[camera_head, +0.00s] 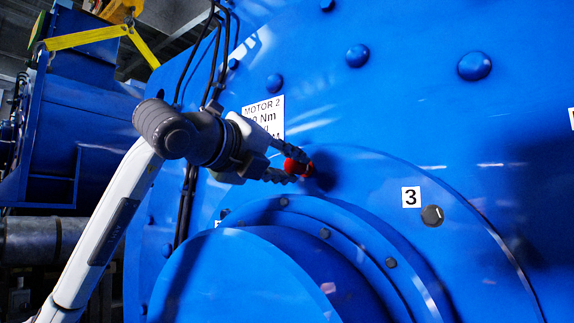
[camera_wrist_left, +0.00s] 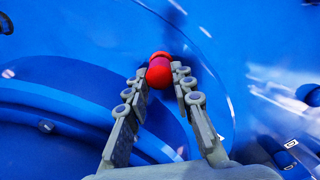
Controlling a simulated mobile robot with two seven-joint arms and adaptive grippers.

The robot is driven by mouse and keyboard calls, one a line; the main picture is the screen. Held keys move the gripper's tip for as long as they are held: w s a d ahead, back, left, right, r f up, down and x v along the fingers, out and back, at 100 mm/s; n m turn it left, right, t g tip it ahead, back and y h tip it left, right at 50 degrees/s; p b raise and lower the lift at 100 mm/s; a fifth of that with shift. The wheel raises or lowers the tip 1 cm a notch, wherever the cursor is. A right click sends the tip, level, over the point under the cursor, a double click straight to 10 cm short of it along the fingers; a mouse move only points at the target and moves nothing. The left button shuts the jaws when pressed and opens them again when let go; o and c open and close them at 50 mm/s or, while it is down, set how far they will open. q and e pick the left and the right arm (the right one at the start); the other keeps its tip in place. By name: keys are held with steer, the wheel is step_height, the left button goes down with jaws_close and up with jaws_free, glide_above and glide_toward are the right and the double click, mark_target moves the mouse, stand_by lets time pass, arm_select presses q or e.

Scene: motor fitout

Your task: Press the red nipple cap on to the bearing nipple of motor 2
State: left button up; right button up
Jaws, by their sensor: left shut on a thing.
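The red nipple cap (camera_head: 307,169) is held between the fingertips of my left gripper (camera_head: 290,166), close to the blue end face of motor 2 (camera_head: 400,120). I cannot tell whether the cap touches the motor. A white MOTOR 2 label (camera_head: 264,112) is partly hidden behind the gripper. My right gripper is not in view.
A round blue bearing cover (camera_head: 240,280) bulges out below the gripper. A dark round plug (camera_head: 432,216) sits beside a label marked 3 (camera_head: 411,197). Black cables (camera_head: 189,200) run down behind my left arm. Large bolt heads (camera_head: 474,66) stud the motor face.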

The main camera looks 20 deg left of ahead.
arm_select(q)
steer(key=shift+w+d, duration=0.2)
steer(key=shift+w, duration=0.25)
steer(key=o, duration=0.8)
steer(key=shift+o, duration=0.2)
steer(key=v, duration=1.2)
